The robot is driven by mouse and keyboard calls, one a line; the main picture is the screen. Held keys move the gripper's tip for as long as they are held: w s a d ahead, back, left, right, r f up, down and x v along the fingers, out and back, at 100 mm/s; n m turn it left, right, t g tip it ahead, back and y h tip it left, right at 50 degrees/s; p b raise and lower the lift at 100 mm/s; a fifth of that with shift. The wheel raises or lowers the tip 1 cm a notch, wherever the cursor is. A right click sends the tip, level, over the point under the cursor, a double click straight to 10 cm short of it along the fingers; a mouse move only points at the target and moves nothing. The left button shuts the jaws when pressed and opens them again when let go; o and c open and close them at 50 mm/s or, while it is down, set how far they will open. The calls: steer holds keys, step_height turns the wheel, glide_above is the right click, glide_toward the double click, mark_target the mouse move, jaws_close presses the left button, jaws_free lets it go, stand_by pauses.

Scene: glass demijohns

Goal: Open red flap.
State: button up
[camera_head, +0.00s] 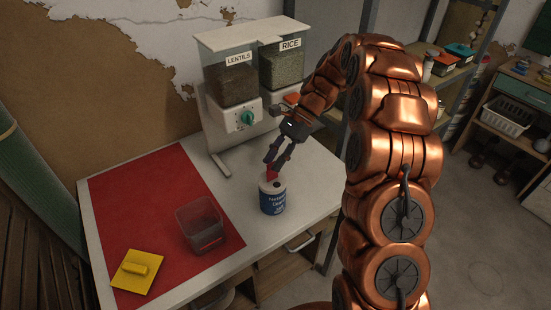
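A canister (272,198) with a blue label and a pale top stands upright on the white table, just right of the red mat. A small red piece, apparently the red flap (271,172), shows at the top of the canister and looks raised. My gripper (276,160) points down right above the canister, with its dark fingers at or just above the red piece. The fingers look somewhat apart, but whether they touch or hold the flap is too small to tell. The opening in the canister's top is not clear.
A dispenser (238,85) labelled lentils and rice, with a green knob (247,118), stands behind the canister. A clear container (202,226) and a yellow lid with a handle (137,270) rest on the red mat (150,190). The table (235,265) is bare in front of the canister.

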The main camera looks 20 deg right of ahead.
steer(key=shift+d+r, duration=0.1)
steer(key=v, duration=0.7)
stand_by(0.5)
steer(key=shift+w, duration=0.1)
steer(key=s+a+r+n+h, duration=0.2)
steer(key=s+a+n, duration=0.15)
steer(key=s, duration=0.45)
steer(key=s+a+r+n+h, duration=0.2)
steer(key=s+a+n, duration=0.15)
steer(key=s, duration=0.45)
steer(key=s+d+f+n+t+h, duration=0.1)
steer(key=s+n, duration=0.3)
steer(key=s, duration=0.6)
steer(key=s+d+f+n+h, duration=0.2)
steer(key=s+f+n+h, duration=0.1)
steer(key=s, duration=0.6)
steer(key=shift+s+n+t, duration=0.4)
steer(key=shift+n, duration=0.1)
